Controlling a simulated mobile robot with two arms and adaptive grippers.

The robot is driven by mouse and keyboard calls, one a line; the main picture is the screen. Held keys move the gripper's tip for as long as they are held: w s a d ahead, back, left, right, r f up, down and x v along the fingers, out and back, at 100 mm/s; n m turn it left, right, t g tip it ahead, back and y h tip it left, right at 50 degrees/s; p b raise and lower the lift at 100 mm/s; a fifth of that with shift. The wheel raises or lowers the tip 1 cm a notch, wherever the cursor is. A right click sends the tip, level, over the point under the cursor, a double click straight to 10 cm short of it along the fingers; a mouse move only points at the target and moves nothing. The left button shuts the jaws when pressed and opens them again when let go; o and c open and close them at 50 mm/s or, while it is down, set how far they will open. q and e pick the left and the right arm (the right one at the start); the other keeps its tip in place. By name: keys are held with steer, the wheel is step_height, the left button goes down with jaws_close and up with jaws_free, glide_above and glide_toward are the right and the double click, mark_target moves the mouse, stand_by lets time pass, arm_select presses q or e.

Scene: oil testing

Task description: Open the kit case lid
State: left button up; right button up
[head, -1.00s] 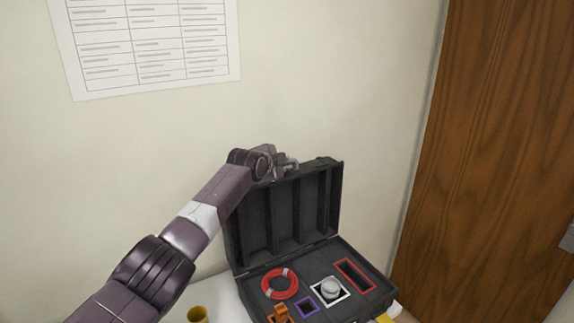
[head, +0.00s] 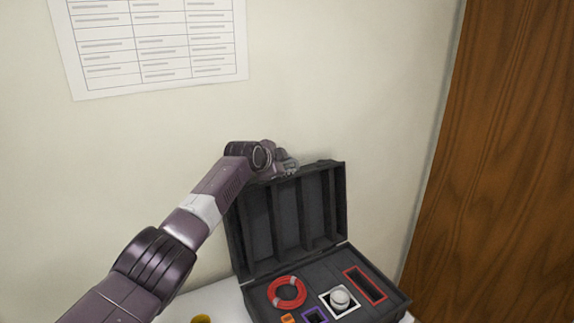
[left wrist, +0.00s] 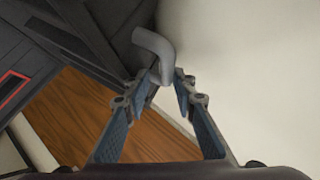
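The dark grey kit case (head: 318,262) stands at the bottom of the head view, its lid (head: 290,215) raised to roughly upright, with the ribbed inside facing me. My left gripper (head: 287,166) is at the lid's top edge. In the left wrist view, a bent grey handle (left wrist: 155,48) beside the dark lid reaches down between the fingertips of my left gripper (left wrist: 164,84). The fingers look spread, with a small gap around the handle's end; contact is hard to judge. My right gripper is out of view.
The case base holds a red coil (head: 287,293), a round white-grey piece (head: 341,298) in a white-framed slot and a red-framed slot (head: 365,284). A yellow item (head: 201,319) is at the bottom edge. The wall (head: 340,80) is close behind; a wooden door (head: 500,170) stands right.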

arm_select(q)
steer(key=shift+v, duration=0.75)
steer(key=v, duration=1)
steer(key=shift+s, duration=0.3)
